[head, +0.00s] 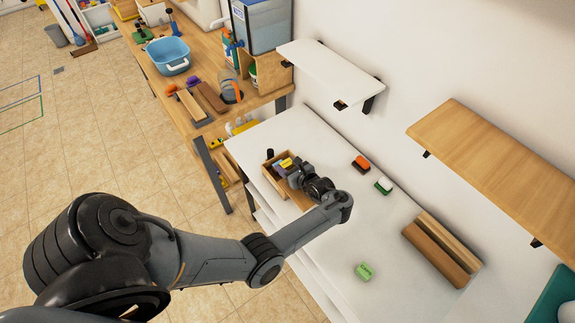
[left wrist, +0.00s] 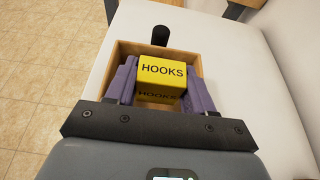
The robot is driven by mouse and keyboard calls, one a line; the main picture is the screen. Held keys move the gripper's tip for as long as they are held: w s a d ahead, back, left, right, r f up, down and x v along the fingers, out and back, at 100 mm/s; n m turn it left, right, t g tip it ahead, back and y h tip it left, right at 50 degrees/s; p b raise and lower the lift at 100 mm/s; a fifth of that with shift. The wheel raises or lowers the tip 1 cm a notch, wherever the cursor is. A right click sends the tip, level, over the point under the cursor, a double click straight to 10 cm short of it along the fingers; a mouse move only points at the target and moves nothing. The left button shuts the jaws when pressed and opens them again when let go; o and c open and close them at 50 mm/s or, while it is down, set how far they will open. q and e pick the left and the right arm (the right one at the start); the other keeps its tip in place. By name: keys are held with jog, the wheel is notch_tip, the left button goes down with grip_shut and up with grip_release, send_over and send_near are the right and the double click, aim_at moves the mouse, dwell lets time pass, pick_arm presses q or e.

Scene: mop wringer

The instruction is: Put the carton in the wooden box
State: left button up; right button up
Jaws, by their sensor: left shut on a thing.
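My left gripper (head: 286,167) reaches over the wooden box (head: 268,178) on the white table. In the left wrist view, its purple fingers (left wrist: 158,82) are shut on the carton (left wrist: 162,70), a yellow block marked HOOKS. The carton also shows as a small yellow patch in the head view (head: 286,162). The wooden box's rim (left wrist: 135,47) surrounds the carton and fingertips in the left wrist view. I cannot tell whether the carton touches the box floor. My right gripper is not in view.
A black upright thing (head: 270,154) stands by the box's far side.

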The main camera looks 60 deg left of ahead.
pick_arm(q)
jog(key=o, duration=1)
jog(key=shift+r, duration=0.1)
